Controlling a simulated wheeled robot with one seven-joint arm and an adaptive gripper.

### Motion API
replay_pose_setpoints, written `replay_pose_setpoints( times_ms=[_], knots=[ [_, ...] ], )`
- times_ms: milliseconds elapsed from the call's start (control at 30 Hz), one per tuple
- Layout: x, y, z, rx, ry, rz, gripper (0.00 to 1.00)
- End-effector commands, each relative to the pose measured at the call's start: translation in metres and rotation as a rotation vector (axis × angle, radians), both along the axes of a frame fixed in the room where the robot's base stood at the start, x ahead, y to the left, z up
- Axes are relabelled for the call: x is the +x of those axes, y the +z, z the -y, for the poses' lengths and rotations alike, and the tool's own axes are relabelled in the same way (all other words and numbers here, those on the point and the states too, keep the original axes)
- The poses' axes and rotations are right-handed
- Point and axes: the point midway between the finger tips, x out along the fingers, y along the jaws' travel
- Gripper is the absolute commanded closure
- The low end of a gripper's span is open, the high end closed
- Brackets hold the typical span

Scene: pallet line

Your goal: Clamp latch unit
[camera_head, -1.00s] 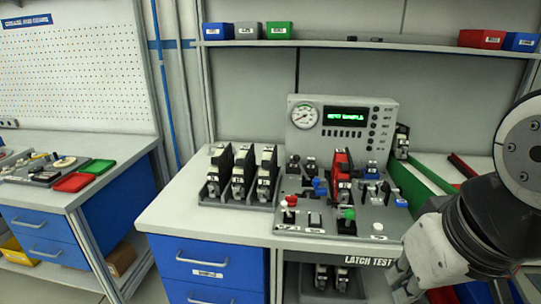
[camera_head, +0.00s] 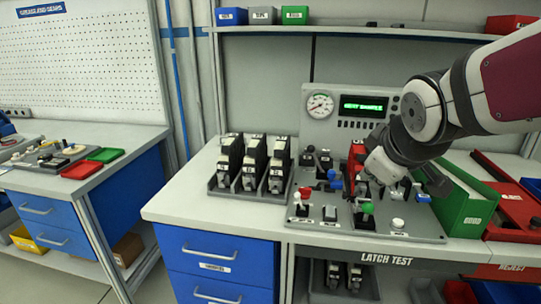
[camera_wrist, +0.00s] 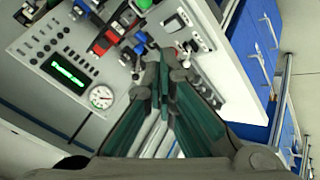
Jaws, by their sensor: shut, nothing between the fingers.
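A red latch unit (camera_head: 357,158) stands upright in the latch test fixture, partly hidden behind my arm. It also shows in the wrist view (camera_wrist: 103,42). The grey test panel (camera_head: 318,236) carries a red knob (camera_head: 305,193), a green knob (camera_head: 367,208), a white knob (camera_head: 397,223) and blue-tipped parts (camera_head: 333,177). My gripper is over the panel, just right of the red unit in the head view. In the wrist view its fingertips (camera_wrist: 165,60) are together and empty, near a blue part (camera_wrist: 142,42). Whether they touch anything cannot be told.
Three black-and-white latch units (camera_head: 254,162) stand in a rack on the left. A gauge (camera_head: 320,104) and a lit green display (camera_head: 362,104) stand behind the panel. A green bin (camera_head: 470,208) and a red reject bin (camera_head: 513,218) lie to the right.

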Motion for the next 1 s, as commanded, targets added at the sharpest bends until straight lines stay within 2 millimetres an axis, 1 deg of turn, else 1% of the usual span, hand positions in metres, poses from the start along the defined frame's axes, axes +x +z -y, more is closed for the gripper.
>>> replay_pose_setpoints(
  times_ms=[33,67,100,167,200,267,300,367,400,500,600,700,833,1000],
  knots=[
    [0.033,-0.015,0.002,-0.053,0.066,0.025,1.00],
    [0.051,-0.019,0.001,-0.088,0.112,0.048,1.00],
    [0.074,-0.025,0.001,-0.136,0.171,0.080,1.00],
    [0.108,-0.034,-0.001,-0.205,0.259,0.128,1.00],
    [0.129,-0.042,-0.002,-0.250,0.318,0.161,1.00],
    [0.161,-0.053,-0.005,-0.317,0.402,0.213,1.00],
    [0.181,-0.061,-0.007,-0.361,0.456,0.250,1.00],
    [0.209,-0.074,-0.011,-0.426,0.531,0.308,1.00],
    [0.227,-0.083,-0.013,-0.467,0.580,0.348,1.00],
    [0.267,-0.107,-0.019,-0.571,0.685,0.455,1.00],
    [0.297,-0.128,-0.023,-0.664,0.760,0.561,1.00],
    [0.317,-0.142,-0.026,-0.738,0.803,0.650,1.00],
    [0.330,-0.152,-0.028,-0.802,0.828,0.726,1.00],
    [0.339,-0.154,-0.029,-0.826,0.835,0.756,1.00]
  ],
)
